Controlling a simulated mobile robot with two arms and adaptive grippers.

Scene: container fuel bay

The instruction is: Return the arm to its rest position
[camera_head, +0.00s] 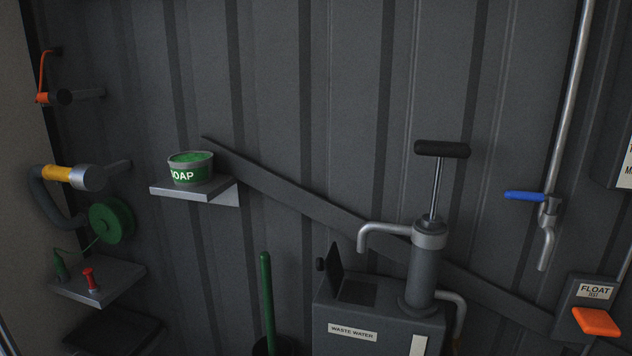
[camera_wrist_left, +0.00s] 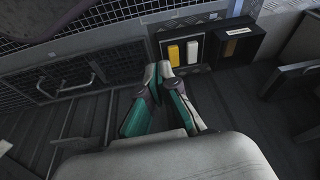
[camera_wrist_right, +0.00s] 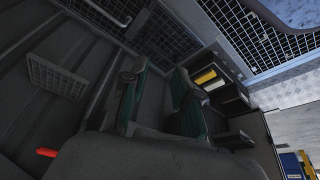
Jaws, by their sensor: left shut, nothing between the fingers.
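Neither gripper nor arm shows in the head view. In the left wrist view my left gripper (camera_wrist_left: 158,73) has its two fingers converging with the tips together and nothing between them. It is apart from the box with yellow and white blocks beyond it. In the right wrist view my right gripper (camera_wrist_right: 157,78) has its fingers apart, with a clear gap and nothing held between them. Which arm the task means cannot be told from these frames.
The head view faces a corrugated wall with a soap tub (camera_head: 190,168) on a shelf, a hand pump (camera_head: 430,265) on a waste water tank (camera_head: 375,335), a blue-handled tap (camera_head: 546,210) and a green reel (camera_head: 111,220). Mesh panels (camera_wrist_right: 245,30) show in the right wrist view.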

